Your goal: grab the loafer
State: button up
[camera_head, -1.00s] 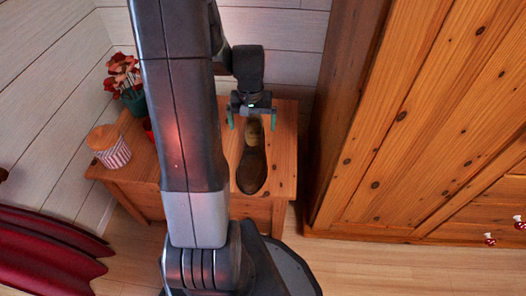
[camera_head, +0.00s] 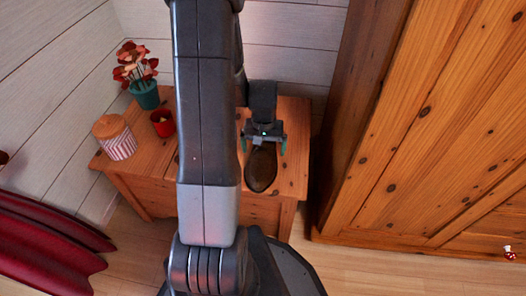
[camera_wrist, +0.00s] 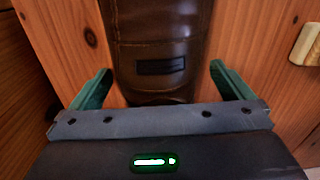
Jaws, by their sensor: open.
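The brown leather loafer (camera_head: 261,172) lies on the wooden chest top, its rounded end towards the front edge. In the wrist view the loafer (camera_wrist: 160,45) runs up the middle of the picture, with a dark patch on it. My gripper (camera_head: 264,148) is over the far part of the loafer and hides that part in the head view. In the wrist view my gripper (camera_wrist: 160,84) is open, with one green finger on each side of the loafer. A gap shows between each finger and the shoe.
The wooden chest (camera_head: 293,150) also bears a striped jar (camera_head: 116,141), a red cup (camera_head: 163,124) and a potted flower (camera_head: 145,94), left of my arm. A tall wooden wardrobe (camera_head: 400,150) stands close on the right. A small pale object (camera_wrist: 305,45) shows at the wrist view's right.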

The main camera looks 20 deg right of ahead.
jog(key=shift+c, duration=0.4)
jog(key=shift+r, duration=0.1)
jog(key=c, duration=1.1)
jog(key=shift+r, duration=0.1)
